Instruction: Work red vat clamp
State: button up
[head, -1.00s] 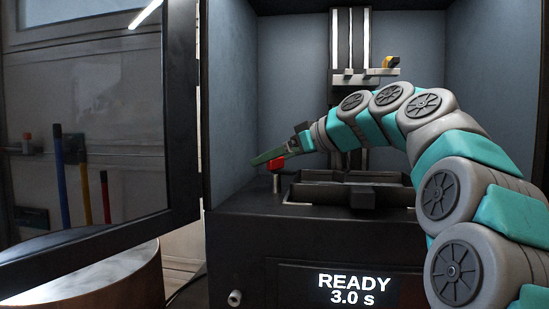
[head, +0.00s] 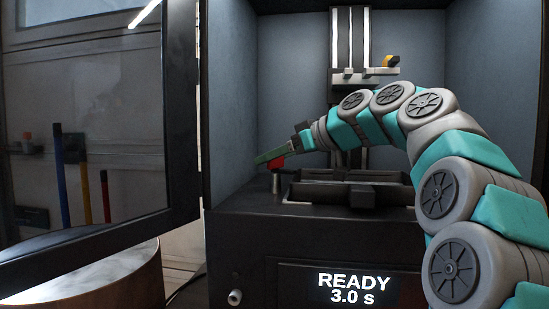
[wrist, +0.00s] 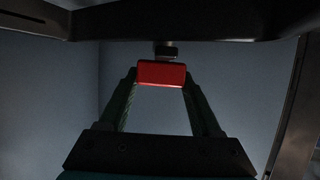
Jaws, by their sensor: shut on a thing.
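The red vat clamp (head: 277,164) is a small red block on a short metal post, at the left of the dark vat (head: 345,190) inside the printer. In the wrist view the red clamp (wrist: 162,74) sits between the tips of the two fingers. My gripper (head: 272,156) reaches in from the right and is shut on the clamp (wrist: 162,74). In the head view the fingers partly cover the clamp. The near finger hides the far one there.
The printer's screen (head: 352,288) reads READY 3.0 s. The dark-framed door (head: 180,120) stands open at the left. The build platform carriage (head: 365,76) hangs high on its rails above the vat. Grey side walls enclose the chamber.

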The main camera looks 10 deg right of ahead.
jog(key=shift+r+n+g+y, duration=0.1)
jog(key=shift+n+g+y, duration=0.3)
jog(key=shift+n+y, duration=0.2)
jog(key=o, duration=1.4)
jog(key=shift+v, duration=3.85)
